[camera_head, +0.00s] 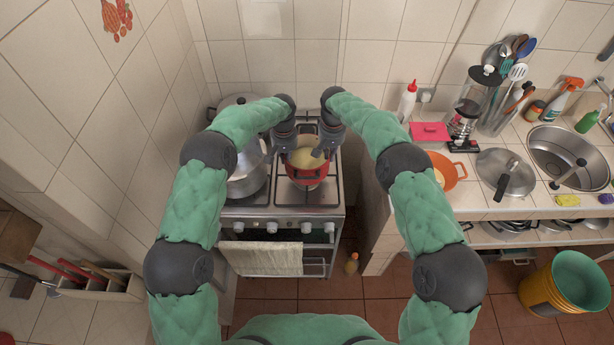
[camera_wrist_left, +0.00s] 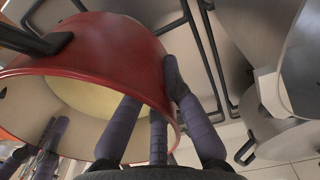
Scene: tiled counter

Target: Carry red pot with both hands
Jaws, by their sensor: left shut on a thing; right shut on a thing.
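The red pot (camera_head: 316,173) is at the front right of the stove top, with pale yellow contents inside. Whether it rests on the grate or is just above it, I cannot tell. My left gripper (camera_head: 288,146) is shut on the pot's left wall. In the left wrist view, the red pot (camera_wrist_left: 122,48) fills the upper left, and my left gripper (camera_wrist_left: 152,105) has fingers inside and outside its rim. My right gripper (camera_head: 322,148) is shut on the pot's right side. Its dark fingers also show at the lower left of the left wrist view.
The stove (camera_head: 275,222) stands against the tiled wall. A large metal pot (camera_head: 246,182) sits close on its left side. A small bottle (camera_head: 351,264) stands on the floor.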

